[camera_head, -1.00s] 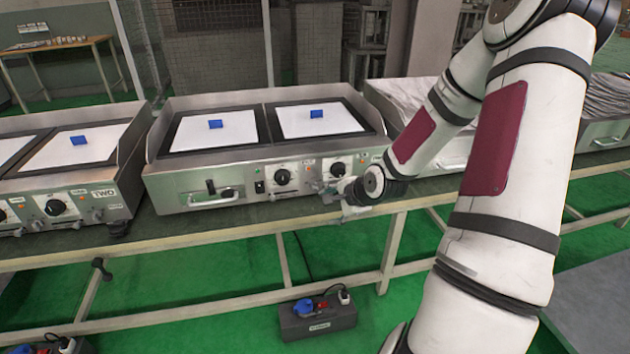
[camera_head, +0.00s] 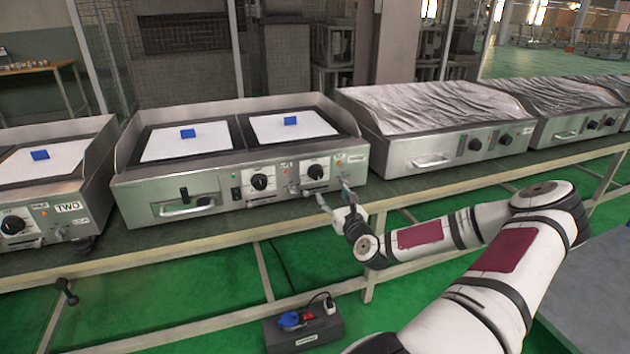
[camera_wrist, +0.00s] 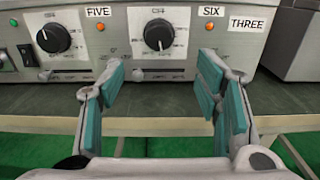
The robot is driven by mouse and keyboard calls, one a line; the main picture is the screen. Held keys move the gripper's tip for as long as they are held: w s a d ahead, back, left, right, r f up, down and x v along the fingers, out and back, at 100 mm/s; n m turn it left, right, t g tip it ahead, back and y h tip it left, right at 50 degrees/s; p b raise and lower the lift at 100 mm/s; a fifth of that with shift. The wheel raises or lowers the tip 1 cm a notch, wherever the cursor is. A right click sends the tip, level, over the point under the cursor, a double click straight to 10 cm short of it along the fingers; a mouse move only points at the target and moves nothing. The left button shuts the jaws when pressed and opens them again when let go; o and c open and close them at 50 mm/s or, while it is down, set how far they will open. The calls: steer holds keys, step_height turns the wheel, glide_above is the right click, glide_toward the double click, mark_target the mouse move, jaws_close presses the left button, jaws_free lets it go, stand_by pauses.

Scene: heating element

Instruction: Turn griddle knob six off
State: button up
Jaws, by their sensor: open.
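Knob six (camera_wrist: 159,35) is a black round knob on the griddle's steel front, under the label SIX (camera_wrist: 211,11) and beside a lit orange lamp (camera_wrist: 210,28). It also shows in the head view (camera_head: 316,172), right of knob five (camera_head: 260,182). In the wrist view knob five (camera_wrist: 53,38) stands to the left. My gripper (camera_wrist: 163,80) is open and empty, its teal pads spread below and in front of knob six, apart from it. In the head view my gripper (camera_head: 335,200) is just in front of the panel's right end.
The griddle (camera_head: 190,200) stands on a long bench (camera_head: 230,240). Griddle TWO (camera_head: 60,215) is to the left, a plastic-covered griddle (camera_head: 440,140) to the right. A power box (camera_head: 305,325) lies on the floor below.

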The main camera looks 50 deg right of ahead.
mark_target(318, 176)
steer(key=b+x, duration=0.2)
steer(key=x, duration=1)
steer(key=shift+w, duration=0.35)
steer(key=c, duration=1.2)
